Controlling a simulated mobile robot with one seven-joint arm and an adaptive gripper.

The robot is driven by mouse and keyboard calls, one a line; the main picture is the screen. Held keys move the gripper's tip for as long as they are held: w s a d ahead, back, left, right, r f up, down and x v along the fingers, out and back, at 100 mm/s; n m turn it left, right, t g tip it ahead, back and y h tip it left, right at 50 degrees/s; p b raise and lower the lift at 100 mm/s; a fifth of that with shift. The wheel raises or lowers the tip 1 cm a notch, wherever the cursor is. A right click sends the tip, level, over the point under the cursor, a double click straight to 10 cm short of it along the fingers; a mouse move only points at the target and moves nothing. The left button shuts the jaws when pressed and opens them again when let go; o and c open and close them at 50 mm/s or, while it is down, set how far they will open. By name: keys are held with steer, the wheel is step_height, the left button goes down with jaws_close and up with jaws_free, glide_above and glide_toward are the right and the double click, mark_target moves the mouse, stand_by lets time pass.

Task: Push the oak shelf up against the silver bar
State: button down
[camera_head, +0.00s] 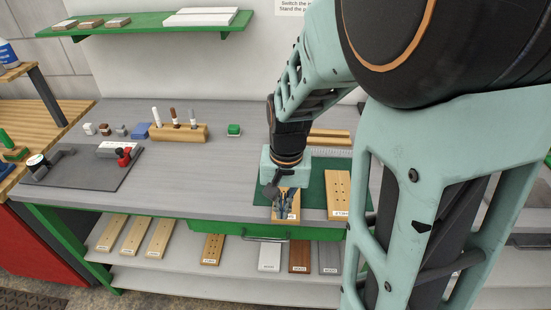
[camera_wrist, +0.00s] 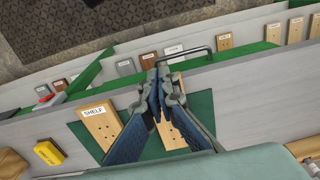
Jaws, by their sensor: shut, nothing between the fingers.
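Two light wooden boards lie on a green mat (camera_head: 314,178) on the grey bench. The right board (camera_head: 338,190) has a white label, which reads SHELF on the board at left in the wrist view (camera_wrist: 98,128). The other board (camera_head: 293,206) lies under my gripper (camera_head: 284,212) and is partly hidden by it; it also shows between the fingers in the wrist view (camera_wrist: 169,131). I cannot tell which is oak. My gripper (camera_wrist: 163,75) is shut and empty, pointing down near the bench's front edge. A pale, marked strip (camera_head: 330,153) behind the boards looks like the silver bar.
A drawer handle (camera_head: 265,239) sticks out below the bench front. More boards (camera_head: 160,238) lie on the lower shelf. A marker block (camera_head: 180,132) and a dark tool mat (camera_head: 85,168) stand to the left.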

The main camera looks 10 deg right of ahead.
mark_target(286, 222)
step_height(286, 222, down, 10)
steer(key=w+d, duration=0.2)
steer(key=shift+w+g+p, duration=0.3)
steer(key=shift+w+p, duration=0.05)
stand_by(0.4)
steer(key=shift+w+f, duration=0.1)
steer(key=shift+w+d+b, duration=0.2)
steer(key=shift+w+d, duration=0.05)
steer(key=shift+w, duration=0.45)
steer(key=shift+w+d+b, duration=0.15)
steer(key=shift+w+d, duration=0.05)
steer(key=shift+w, duration=0.5)
steer(key=shift+s, duration=0.1)
